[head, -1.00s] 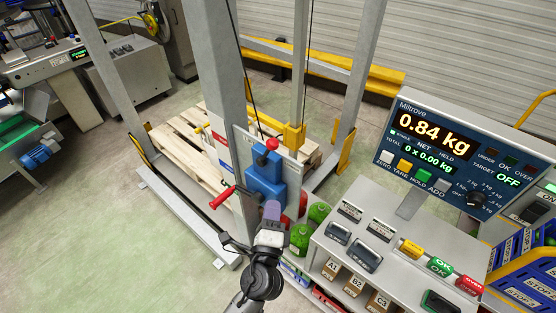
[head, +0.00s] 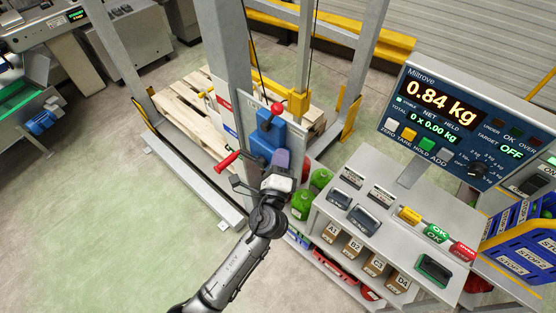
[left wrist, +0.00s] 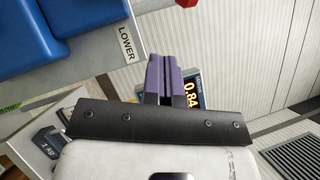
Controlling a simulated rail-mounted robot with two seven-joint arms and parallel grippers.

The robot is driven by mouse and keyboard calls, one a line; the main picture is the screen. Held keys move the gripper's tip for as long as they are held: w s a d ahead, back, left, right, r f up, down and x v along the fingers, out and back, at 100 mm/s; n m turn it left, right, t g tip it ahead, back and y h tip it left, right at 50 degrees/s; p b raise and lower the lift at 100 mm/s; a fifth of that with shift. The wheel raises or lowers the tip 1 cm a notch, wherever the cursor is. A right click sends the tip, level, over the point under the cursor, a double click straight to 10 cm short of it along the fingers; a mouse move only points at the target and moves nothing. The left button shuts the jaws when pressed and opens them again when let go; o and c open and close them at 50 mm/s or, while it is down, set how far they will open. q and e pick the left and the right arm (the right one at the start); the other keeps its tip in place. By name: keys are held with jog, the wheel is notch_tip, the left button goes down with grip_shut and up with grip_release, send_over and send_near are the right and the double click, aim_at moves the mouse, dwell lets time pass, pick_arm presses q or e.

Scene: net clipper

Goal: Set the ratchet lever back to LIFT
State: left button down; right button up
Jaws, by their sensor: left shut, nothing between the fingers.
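The ratchet hoist unit is a blue housing (head: 266,147) on a pale plate by the grey post. A red ball knob (head: 277,106), apparently the lever's end, stands at its top; its red edge also shows in the left wrist view (left wrist: 187,3). A label reading LOWER (left wrist: 126,43) is on the plate beside the blue housing in that view. A red crank grip (head: 228,160) sticks out to the left. My left gripper (head: 281,159) is shut and empty, its purple fingers in front of the housing's lower right and below the knob. The lever's shaft is hard to make out.
The grey bench (head: 330,212) with weights and buttons stands close on the right, under a scale display (head: 446,112) reading 0.84 kg. A wooden pallet (head: 181,105) lies behind. Floor at left is free.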

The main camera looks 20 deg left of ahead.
aim_at(271, 119)
pick_arm(q)
jog(key=w+a+r+p, duration=0.1)
jog(key=w, duration=0.1)
jog(key=w+a+r, duration=0.1)
jog(key=w+a, duration=0.1)
jog(key=w+a+r+p, duration=0.1)
jog(key=w, duration=0.2)
jog(key=shift+w+a+p, duration=0.1)
jog(key=shift+a+p, duration=0.1)
jog(key=shift+p, duration=0.15)
